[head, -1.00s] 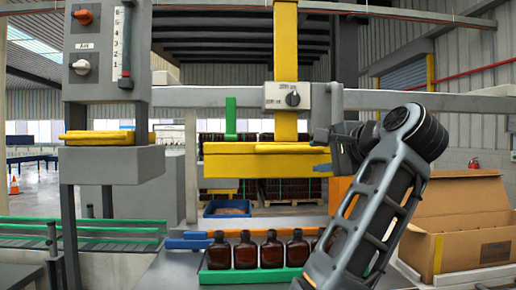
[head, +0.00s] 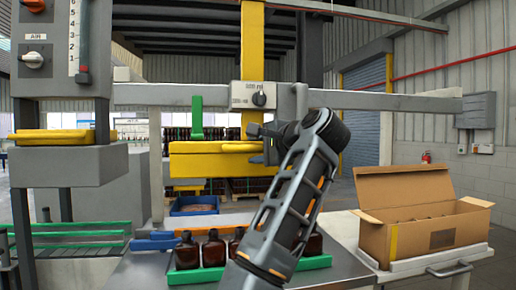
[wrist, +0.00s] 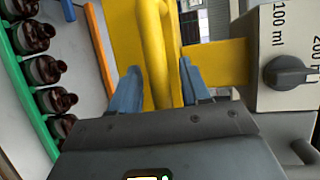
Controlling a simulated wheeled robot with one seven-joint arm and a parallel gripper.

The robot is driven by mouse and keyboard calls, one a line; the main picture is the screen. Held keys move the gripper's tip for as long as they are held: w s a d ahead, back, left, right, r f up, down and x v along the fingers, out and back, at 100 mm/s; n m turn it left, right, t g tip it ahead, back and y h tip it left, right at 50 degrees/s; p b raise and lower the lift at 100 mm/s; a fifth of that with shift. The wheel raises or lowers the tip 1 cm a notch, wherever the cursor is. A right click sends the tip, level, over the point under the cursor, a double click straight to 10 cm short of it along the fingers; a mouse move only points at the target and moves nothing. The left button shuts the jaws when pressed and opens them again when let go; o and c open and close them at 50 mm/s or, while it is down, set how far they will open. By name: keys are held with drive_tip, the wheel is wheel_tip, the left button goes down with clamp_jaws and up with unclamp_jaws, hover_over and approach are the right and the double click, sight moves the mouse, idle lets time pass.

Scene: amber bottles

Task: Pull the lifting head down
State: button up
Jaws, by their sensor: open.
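The yellow lifting head (head: 208,165) hangs from its yellow column above a row of amber bottles (head: 213,250). In the wrist view a yellow handle bar (wrist: 158,40) stands out along the head. My gripper (wrist: 163,88) is open, with one blue finger on each side of this bar. The bar is between the fingers, and contact cannot be told. In the head view my gripper (head: 258,158) is at the right part of the lifting head, and my arm hides part of it. The bottles (wrist: 50,68) show at the left of the wrist view.
The bottles stand by a green rail (head: 200,276), with a blue and orange bar (head: 160,241) beside them. A grey box with a knob (head: 260,98) is just above the head. An open cardboard box (head: 420,215) stands at right. A grey control post (head: 60,60) stands at left.

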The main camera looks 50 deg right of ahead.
clamp_jaws()
idle(0.4)
